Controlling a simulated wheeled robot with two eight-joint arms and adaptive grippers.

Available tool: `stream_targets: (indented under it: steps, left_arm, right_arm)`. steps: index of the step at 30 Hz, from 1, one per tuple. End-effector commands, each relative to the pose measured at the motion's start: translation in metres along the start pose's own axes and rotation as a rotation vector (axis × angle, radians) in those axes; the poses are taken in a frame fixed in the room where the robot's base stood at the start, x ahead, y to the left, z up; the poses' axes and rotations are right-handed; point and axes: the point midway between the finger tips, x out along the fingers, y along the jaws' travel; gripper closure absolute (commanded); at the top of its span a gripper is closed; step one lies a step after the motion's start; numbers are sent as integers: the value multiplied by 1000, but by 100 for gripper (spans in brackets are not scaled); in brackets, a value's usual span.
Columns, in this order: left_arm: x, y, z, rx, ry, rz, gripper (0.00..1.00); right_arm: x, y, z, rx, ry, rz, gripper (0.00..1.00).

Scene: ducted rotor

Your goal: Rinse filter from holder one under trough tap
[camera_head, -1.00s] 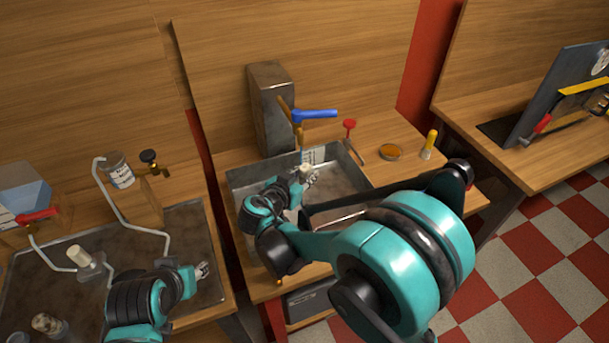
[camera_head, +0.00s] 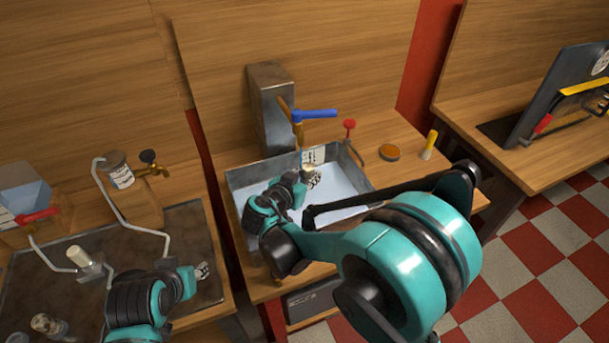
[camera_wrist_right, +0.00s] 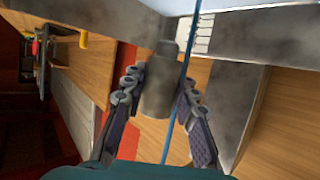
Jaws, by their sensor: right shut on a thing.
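My right gripper (camera_head: 313,179) is inside the metal trough (camera_head: 262,173), below the tap (camera_head: 299,132) with its blue lever (camera_head: 315,115). It is shut on the filter (camera_wrist_right: 158,86), a dull grey-brown cylinder. In the right wrist view, the fingers of the right gripper (camera_wrist_right: 157,92) press it from both sides. A thin blue water stream (camera_wrist_right: 181,95) runs down right along the filter's side; I cannot tell if it touches. In the head view the filter (camera_head: 307,168) shows only as a small pale end. My left gripper (camera_head: 203,271) is over the left bench, its jaws too small to judge.
The left bench has a tubed jar (camera_head: 119,172) and a white cylinder in a clear block (camera_head: 78,256). Metal trough walls surround the right gripper.

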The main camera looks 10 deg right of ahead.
Motion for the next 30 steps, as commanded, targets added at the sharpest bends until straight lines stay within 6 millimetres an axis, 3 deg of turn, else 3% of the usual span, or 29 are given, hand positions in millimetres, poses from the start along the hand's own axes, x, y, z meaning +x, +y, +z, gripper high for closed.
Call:
stream_targets:
  steps: [11,30]
  left_arm:
    - [1,0,1,0,0,0,61]
    - [2,0,1,0,0,0,61]
  right_arm:
    - [-6,-9,2,-1,0,-1,100]
    - [1,1,0,0,0,-1,100]
